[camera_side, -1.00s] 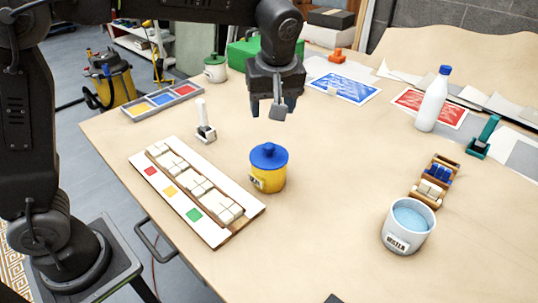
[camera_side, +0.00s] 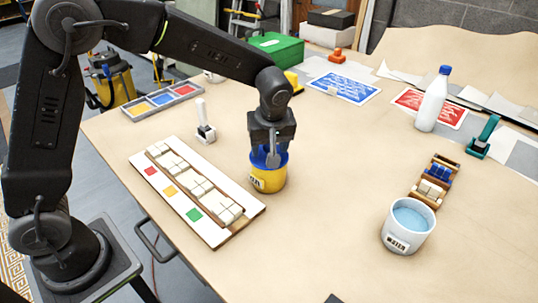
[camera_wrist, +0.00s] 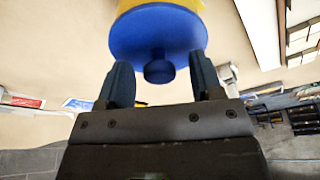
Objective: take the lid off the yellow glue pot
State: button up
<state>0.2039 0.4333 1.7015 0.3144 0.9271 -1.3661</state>
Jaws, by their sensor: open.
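The yellow glue pot (camera_side: 268,180) stands upright on the table, right of the tile board. Its blue lid (camera_side: 283,158) is on it, partly hidden by my gripper in the side view. My gripper (camera_side: 267,160) points down over the lid with its fingers low around the knob. In the wrist view the lid (camera_wrist: 158,30) and its round knob (camera_wrist: 158,70) show between the two fingers of my gripper (camera_wrist: 160,78). The fingers are open, with a gap on each side of the knob.
Left of the pot is a white board with tiles (camera_side: 190,190). A small white-handled tool (camera_side: 204,125) stands behind it. A water pot (camera_side: 408,226), a tile rack (camera_side: 434,181) and a white bottle (camera_side: 433,99) are at right. The table in front of the pot is clear.

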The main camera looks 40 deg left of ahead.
jog(key=shift+f, duration=0.2)
jog(key=c, duration=1)
jog(key=shift+o, duration=0.2)
jog(key=shift+r, duration=0.1)
